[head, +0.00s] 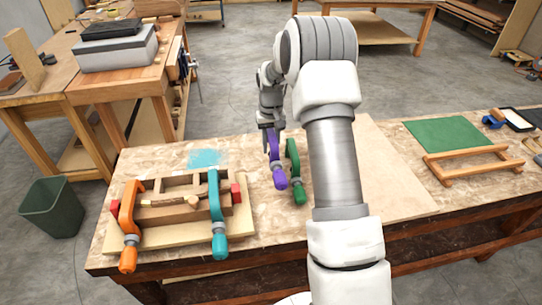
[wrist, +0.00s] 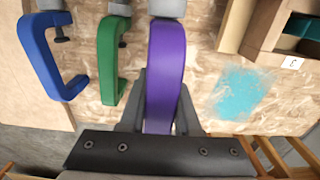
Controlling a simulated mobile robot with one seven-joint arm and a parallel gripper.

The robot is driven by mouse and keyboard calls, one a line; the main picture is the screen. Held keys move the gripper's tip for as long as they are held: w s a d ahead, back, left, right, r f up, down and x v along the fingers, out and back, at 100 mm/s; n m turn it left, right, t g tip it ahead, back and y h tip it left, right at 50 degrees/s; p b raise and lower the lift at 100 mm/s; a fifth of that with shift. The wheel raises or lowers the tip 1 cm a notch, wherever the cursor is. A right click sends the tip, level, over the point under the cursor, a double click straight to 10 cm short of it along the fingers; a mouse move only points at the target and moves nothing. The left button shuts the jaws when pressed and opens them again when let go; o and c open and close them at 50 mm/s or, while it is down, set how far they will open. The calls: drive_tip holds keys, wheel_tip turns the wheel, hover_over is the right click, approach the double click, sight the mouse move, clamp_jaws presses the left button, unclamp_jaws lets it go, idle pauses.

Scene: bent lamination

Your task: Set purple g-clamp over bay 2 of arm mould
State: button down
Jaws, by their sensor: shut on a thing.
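The purple g-clamp (head: 276,165) stands on the bench just left of a green clamp (head: 294,172). My gripper (wrist: 160,112) is shut on the purple g-clamp, which also shows between its fingers in the wrist view (wrist: 166,62). I cannot tell whether the clamp is still touching the bench. The arm mould (head: 178,217) is on the bench to the left, with an orange clamp (head: 128,210) at its left and a teal clamp (head: 216,205) toward its right. A bay label "3" (wrist: 292,63) shows in the wrist view; a bay 2 label is not readable.
A blue clamp (wrist: 42,62) stands beyond the green one in the wrist view. A teal patch (head: 205,158) marks the bench behind the mould. A wooden frame (head: 474,165) and green mat (head: 447,134) lie at the right. Bare bench separates the purple clamp and mould.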

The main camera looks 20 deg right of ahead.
sight(270, 133)
wheel_tip(270, 133, up, 7)
drive_tip(key=p, duration=0.3)
drive_tip(key=shift+f+p, duration=0.1)
drive_tip(key=shift+p, duration=0.3)
drive_tip(key=shift+a, duration=0.15)
idle(0.5)
